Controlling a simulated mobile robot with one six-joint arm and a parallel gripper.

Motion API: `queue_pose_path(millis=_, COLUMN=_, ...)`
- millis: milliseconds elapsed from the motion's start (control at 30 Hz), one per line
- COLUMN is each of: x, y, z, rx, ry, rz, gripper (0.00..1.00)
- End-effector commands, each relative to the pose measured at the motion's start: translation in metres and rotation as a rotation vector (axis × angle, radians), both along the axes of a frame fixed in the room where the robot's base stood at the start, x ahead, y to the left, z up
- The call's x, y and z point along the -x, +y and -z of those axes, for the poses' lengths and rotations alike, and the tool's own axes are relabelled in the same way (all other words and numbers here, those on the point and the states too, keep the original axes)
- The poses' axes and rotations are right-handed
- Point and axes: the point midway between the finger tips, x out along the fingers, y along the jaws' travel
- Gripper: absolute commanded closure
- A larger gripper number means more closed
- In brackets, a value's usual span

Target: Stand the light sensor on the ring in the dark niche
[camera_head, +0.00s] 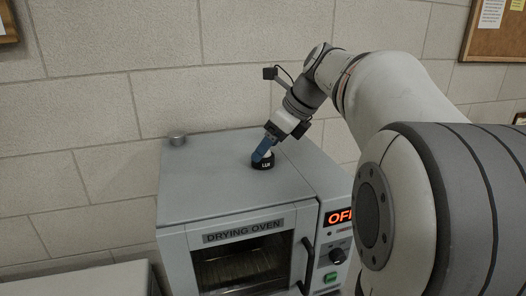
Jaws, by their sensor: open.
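The light sensor (263,164) is a small dark round puck with white "LUX" lettering and a pale top. It stands upright on top of the grey drying oven (215,185). My gripper (262,156) reaches down to it from the upper right, with its blue fingers at the sensor's top. The jaws are open, and the fingers partly hide the sensor's top. I cannot tell whether they touch it. No ring and no dark niche show in this view.
A small grey metal cylinder (177,140) stands at the oven's back left corner. The oven's front has a door handle (306,262) and a lit "OFF" display (338,216). A block wall rises behind. The oven's left top is clear.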

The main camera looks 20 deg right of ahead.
Motion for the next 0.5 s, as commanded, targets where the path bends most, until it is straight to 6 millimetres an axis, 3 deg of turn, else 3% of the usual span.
queue_pose_path(millis=300, x=0.024, y=-0.028, z=-0.057, rx=0.001, ry=-0.002, rz=0.004, gripper=0.3)
queue_pose_path(millis=500, x=0.032, y=-0.036, z=-0.074, rx=-0.003, ry=-0.001, rz=0.002, gripper=0.26)
